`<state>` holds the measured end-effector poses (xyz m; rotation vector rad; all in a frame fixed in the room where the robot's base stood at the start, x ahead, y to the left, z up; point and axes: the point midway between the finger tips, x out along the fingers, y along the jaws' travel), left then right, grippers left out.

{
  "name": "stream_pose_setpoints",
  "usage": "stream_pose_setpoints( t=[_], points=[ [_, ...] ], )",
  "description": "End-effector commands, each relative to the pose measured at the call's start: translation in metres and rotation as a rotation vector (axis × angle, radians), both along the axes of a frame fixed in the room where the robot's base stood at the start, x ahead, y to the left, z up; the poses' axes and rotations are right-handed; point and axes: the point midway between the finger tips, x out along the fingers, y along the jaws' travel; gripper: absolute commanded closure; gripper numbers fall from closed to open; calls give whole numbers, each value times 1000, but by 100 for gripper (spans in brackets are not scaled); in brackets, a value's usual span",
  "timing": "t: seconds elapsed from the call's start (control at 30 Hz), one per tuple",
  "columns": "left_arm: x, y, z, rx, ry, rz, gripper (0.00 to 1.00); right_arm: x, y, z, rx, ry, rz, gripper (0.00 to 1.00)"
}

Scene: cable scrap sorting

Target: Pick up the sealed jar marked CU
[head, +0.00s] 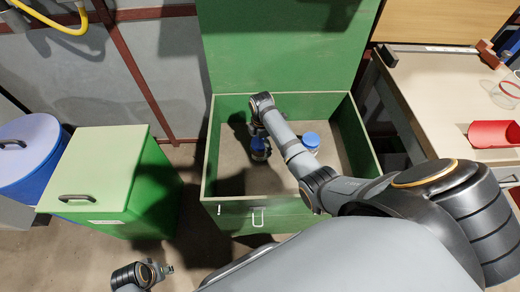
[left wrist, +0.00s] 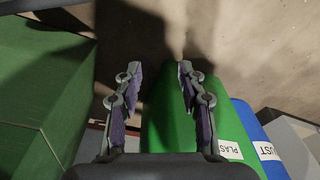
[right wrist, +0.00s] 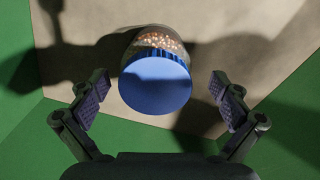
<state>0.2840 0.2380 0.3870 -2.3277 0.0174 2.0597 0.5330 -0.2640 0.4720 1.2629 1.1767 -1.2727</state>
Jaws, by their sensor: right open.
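No CU marking is legible on either. In the right wrist view a blue-lidded jar (right wrist: 155,85) with copper-coloured bits shows between the fingers of the right gripper (right wrist: 159,83). They are open and stand apart from its sides. My left gripper (head: 168,269) is open and empty; it also shows in the left wrist view (left wrist: 158,75).
The chest's raised lid (head: 285,45) stands behind, and its walls surround the right gripper. A closed green bin (head: 100,165) and a blue drum (head: 25,150) stand left. A bench (head: 440,95) at right holds a red scoop (head: 495,134).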

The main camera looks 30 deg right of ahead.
Motion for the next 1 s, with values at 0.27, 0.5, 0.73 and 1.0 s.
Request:
stream_pose_setpoints(
  t=[0.27,0.5,0.73,1.0],
  points=[
    [-3,-12,52,-22,2,-15,60,5,4,-37,0,3,0,0],
    [-6,-17,71,-33,-2,-22,60,5,4,-49,0,1,0,0],
    [-6,-16,71,-32,-2,-22,60,5,4,-48,0,1,0,11],
    [-6,-16,71,-32,-2,-22,60,4,4,-48,0,1,0,48]
  ],
)
